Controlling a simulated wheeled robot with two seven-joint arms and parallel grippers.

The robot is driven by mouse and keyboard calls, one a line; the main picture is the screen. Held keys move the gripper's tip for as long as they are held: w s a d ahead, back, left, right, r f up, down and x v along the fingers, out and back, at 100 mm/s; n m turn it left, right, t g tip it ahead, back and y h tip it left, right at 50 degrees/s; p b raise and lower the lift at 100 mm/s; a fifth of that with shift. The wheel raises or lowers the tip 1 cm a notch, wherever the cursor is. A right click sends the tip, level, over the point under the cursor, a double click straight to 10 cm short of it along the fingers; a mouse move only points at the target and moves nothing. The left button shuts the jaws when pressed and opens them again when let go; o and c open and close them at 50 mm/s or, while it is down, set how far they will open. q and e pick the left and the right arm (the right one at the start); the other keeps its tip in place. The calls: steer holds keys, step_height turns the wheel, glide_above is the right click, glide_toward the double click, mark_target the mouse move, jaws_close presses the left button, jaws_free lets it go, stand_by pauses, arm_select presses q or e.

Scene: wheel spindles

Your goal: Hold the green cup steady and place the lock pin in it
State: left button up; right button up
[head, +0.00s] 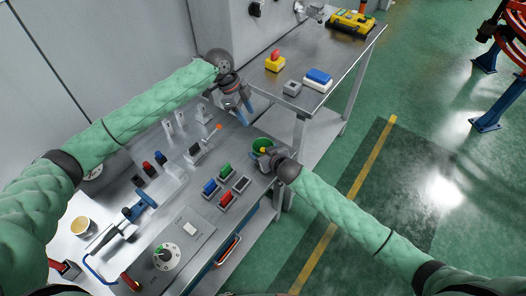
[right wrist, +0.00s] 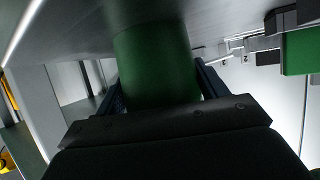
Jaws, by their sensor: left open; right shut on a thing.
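The green cup (head: 259,143) stands at the right edge of the workbench in the head view. My right gripper (head: 263,156) is shut on it from the side. In the right wrist view the green cup (right wrist: 158,65) fills the space between the two fingers. A small yellow spot shows at the cup's mouth; I cannot tell what it is. My left gripper (head: 242,110) is open above the bench, up and left of the cup, and looks empty. A thin orange-tipped piece (head: 217,128) stands left of it on the bench; I cannot tell whether it is the lock pin.
Blue, green and red blocks (head: 226,198) lie in small holders left of the cup. A second table (head: 330,62) holds a yellow-red button box (head: 274,62).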

steer(key=o, duration=1.1)
steer(key=shift+c, duration=0.2)
steer(key=v, duration=1.2)
